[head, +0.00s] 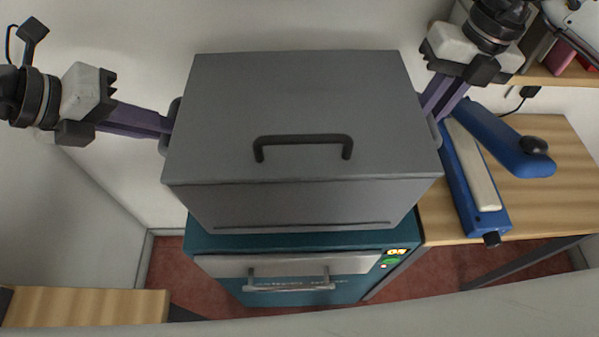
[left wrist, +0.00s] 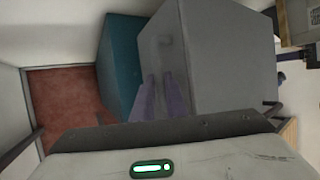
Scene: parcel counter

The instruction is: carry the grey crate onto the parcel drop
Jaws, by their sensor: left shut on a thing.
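The grey crate (head: 300,100) is a large closed box with a dark bar handle on its lid and a grip at each side. It looks level, over the teal cabinet (head: 300,242) that seems to be the parcel drop. I cannot tell whether its underside touches the cabinet. My left gripper (head: 167,126) is shut on the crate's left grip. My right gripper (head: 434,112) has its purple fingers close together at the right grip, tips partly hidden. In the left wrist view, my left fingers (left wrist: 162,96) lie against the crate (left wrist: 210,60), with the teal cabinet (left wrist: 119,65) beyond it.
A wooden table (head: 560,150) at the right holds a blue device (head: 470,190) close to the crate. A shelf with items (head: 560,60) is at the upper right. A wooden surface (head: 85,305) is at the lower left. Red floor (head: 180,270) shows beside the cabinet.

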